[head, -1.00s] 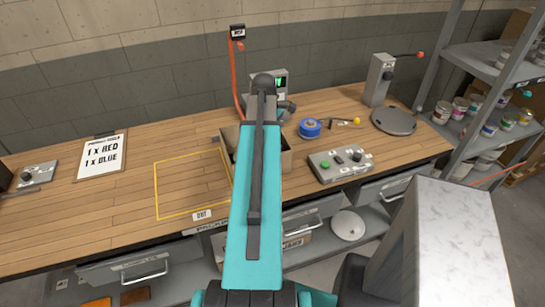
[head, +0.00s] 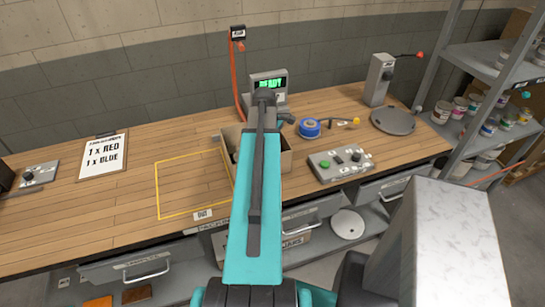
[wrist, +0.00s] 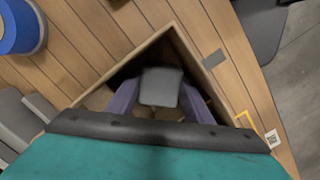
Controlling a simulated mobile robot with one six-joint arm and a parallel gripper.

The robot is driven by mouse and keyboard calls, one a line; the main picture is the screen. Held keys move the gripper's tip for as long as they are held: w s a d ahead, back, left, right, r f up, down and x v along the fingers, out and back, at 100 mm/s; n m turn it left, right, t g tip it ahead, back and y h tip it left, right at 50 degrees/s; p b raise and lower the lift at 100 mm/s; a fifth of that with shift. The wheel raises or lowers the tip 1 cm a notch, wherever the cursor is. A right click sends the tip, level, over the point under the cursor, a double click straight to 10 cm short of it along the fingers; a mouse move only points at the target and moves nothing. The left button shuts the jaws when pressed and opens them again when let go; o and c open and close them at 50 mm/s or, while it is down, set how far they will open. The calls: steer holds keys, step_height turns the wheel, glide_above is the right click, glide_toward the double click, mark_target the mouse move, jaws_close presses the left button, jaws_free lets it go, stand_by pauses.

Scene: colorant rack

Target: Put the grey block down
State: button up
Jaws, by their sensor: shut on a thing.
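The grey block (wrist: 161,87) shows in the wrist view between the two purple fingers of my gripper (wrist: 160,95), which is shut on it. Block and fingers are over the open mouth of a cardboard box (wrist: 97,82), whose dark inside shows around them. I cannot tell whether the block touches the box floor. In the head view the box (head: 286,163) stands on the bench, partly hidden behind my teal arm; the block and fingers are hidden there.
A yellow outlined square (head: 157,190) on the wooden bench left of the box is empty. A blue tape roll (head: 309,127), a button panel (head: 340,163) and a display reading READY (head: 270,82) stand nearby. A clipboard (head: 102,155) lies at left. Shelves with cans (head: 488,125) stand at right.

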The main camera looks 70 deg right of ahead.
steer(key=shift+f, duration=0.1)
steer(key=o, duration=0.7)
steer(key=shift+o, duration=0.2)
step_height(320, 180, up, 12)
steer(key=w+b, duration=0.1)
steer(key=b, duration=0.2)
steer(key=shift+w, duration=0.2)
steer(key=shift+d, duration=0.1)
stand_by(1.0)
steer(key=shift+s, duration=0.1)
